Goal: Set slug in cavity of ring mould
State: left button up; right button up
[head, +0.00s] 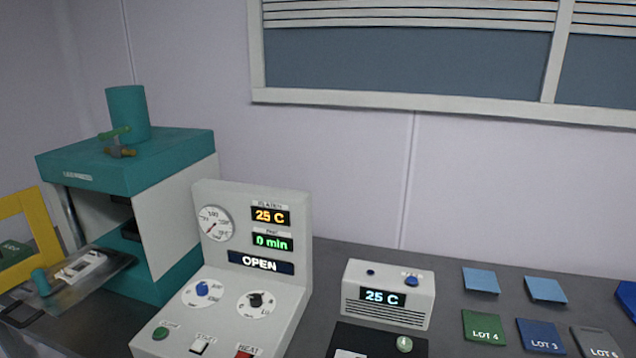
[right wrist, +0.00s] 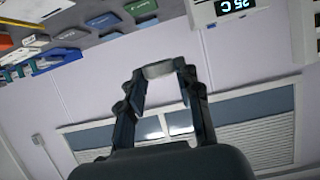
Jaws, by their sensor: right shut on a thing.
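My right gripper (right wrist: 159,82) shows only in the right wrist view. Its dark fingers are shut on a small grey piece (right wrist: 158,70), which looks like the slug. It is held up in the air with the wall behind it. In the head view, a flat pale block (head: 83,267) with dark marks lies on a metal tray (head: 110,270) in front of the teal press (head: 130,160). I cannot tell whether this block is the ring mould, and no cavity can be made out. My left gripper is in neither view.
A small teal cylinder (head: 40,282) stands on the tray, near a yellow frame (head: 30,235). The control console (head: 250,220) reads 25 C and OPEN. A white box (head: 390,280) with a 25 C display, lot-labelled pieces (head: 484,328) and blue squares (head: 480,280) occupy the right.

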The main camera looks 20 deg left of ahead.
aim_at(82, 268)
jog(key=u, duration=1.25)
